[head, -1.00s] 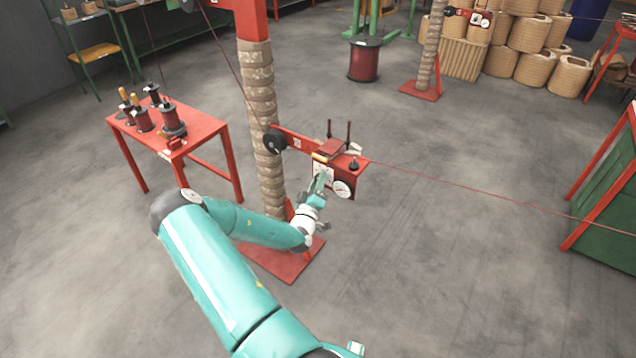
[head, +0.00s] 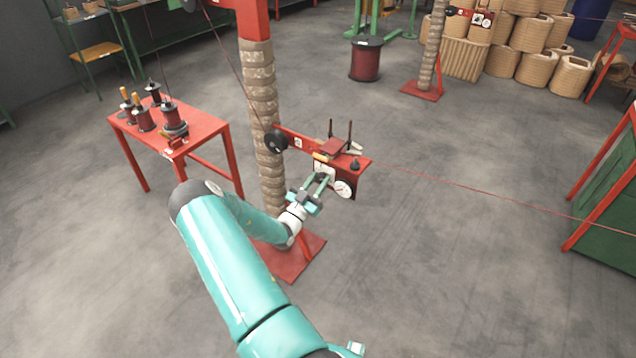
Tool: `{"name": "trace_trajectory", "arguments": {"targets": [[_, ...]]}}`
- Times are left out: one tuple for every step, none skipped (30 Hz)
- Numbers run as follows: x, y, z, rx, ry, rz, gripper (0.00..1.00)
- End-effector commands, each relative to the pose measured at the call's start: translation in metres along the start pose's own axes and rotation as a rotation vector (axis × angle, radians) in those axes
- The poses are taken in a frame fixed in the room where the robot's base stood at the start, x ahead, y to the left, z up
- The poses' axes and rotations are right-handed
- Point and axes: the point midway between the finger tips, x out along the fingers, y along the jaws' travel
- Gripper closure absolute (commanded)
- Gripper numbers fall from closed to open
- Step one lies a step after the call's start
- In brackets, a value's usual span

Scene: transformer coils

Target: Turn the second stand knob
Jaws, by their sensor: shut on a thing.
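The near stand has a wrapped post (head: 265,130) on a red base plate (head: 300,258), with a red arm (head: 302,142) reaching right to a red head box (head: 345,172). On the box are a black knob (head: 355,163) on top, a white dial (head: 343,189) and a wooden-handled part (head: 320,157). My gripper (head: 325,178) is at the front left of the box, shut on a small part there that its fingers mostly hide; it looks like the stand knob. A second, farther stand (head: 431,50) has a similar red box with a dial (head: 475,18).
A red table (head: 200,128) with several spools (head: 143,117) stands at the left. A thin red wire (head: 450,187) runs right from the stand to a green and red frame (head: 608,205). Coils (head: 535,65) are stacked at the back right. The floor in front is clear.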

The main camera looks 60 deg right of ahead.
Motion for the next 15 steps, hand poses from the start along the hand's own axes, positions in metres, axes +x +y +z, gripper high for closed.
{"name": "trace_trajectory", "arguments": {"targets": [[0.0008, 0.0001, -0.0001, 0.038, 0.0, 0.018, 0.92], [0.0007, -0.0001, 0.0, 0.06, 0.0, 0.026, 0.92], [0.0008, -0.0003, 0.0, 0.088, 0.0, 0.038, 0.92], [0.0009, -0.0003, -0.0001, 0.108, 0.0, 0.047, 0.92], [0.0011, -0.0004, -0.0001, 0.127, 0.0, 0.055, 0.92], [0.0011, -0.0006, -0.0002, 0.151, 0.0, 0.065, 0.92], [0.0011, -0.0007, -0.0001, 0.167, 0.0, 0.071, 0.92], [0.001, -0.0007, -0.0001, 0.184, 0.0, 0.078, 0.92], [0.001, -0.0007, -0.0001, 0.202, -0.001, 0.086, 0.92], [0.0009, -0.0007, -0.0001, 0.215, 0.0, 0.092, 0.92], [0.0009, -0.0008, -0.0002, 0.228, 0.0, 0.097, 0.92], [0.001, -0.001, -0.0002, 0.241, 0.0, 0.102, 0.92], [0.001, -0.0012, -0.0003, 0.251, 0.0, 0.106, 0.92], [0.0011, -0.0013, -0.0003, 0.259, 0.0, 0.109, 0.92], [0.0011, -0.0014, -0.0004, 0.269, 0.0, 0.112, 0.92]]}}
